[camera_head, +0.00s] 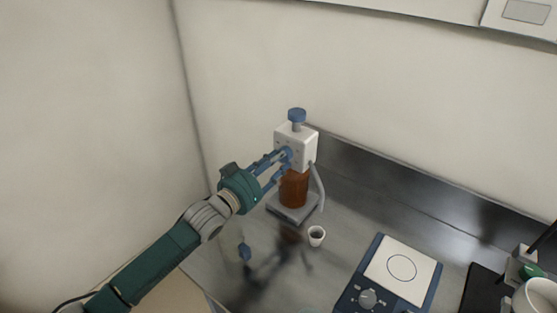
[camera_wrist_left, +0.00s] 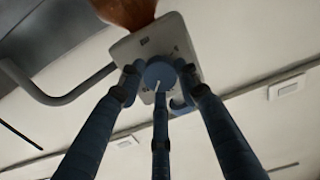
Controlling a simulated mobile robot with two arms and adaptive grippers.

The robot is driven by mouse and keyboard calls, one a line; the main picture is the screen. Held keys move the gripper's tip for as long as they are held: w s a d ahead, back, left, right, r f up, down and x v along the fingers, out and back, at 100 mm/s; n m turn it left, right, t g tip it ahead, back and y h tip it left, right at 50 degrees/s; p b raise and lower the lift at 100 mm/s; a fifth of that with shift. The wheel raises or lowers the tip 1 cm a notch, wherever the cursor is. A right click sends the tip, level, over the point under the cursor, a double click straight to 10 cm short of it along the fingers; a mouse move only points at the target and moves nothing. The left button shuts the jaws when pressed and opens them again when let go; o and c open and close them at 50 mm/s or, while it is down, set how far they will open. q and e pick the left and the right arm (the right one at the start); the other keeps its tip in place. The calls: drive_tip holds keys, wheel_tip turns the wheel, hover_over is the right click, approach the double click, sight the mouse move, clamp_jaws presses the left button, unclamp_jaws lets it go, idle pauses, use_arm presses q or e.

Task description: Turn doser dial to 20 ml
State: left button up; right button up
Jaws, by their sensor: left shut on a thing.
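The doser is a white block (camera_head: 308,148) with a blue knob on top (camera_head: 297,116), mounted on an amber bottle (camera_head: 293,188) at the back of the bench. My left gripper (camera_head: 285,158) reaches it from the left and is shut on the blue dial on the block's front. In the left wrist view the round blue dial (camera_wrist_left: 160,73) with a white pointer mark sits between the fingers of my left gripper (camera_wrist_left: 161,82). The white block (camera_wrist_left: 150,42) and bottle appear upside down there. I cannot read the dial's scale. My right gripper is not in view.
The bottle stands on a grey base (camera_head: 288,212). A small white cup (camera_head: 316,236) stands in front of it. A blue-framed plate device with a knob (camera_head: 400,268) and a white mug (camera_head: 540,296) are to the right.

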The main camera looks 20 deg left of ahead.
use_arm(q)
drive_tip(key=shift+f+m, duration=0.1)
drive_tip(key=shift+m, duration=1.4)
drive_tip(key=o, duration=1.2)
drive_tip(key=v, duration=1.2)
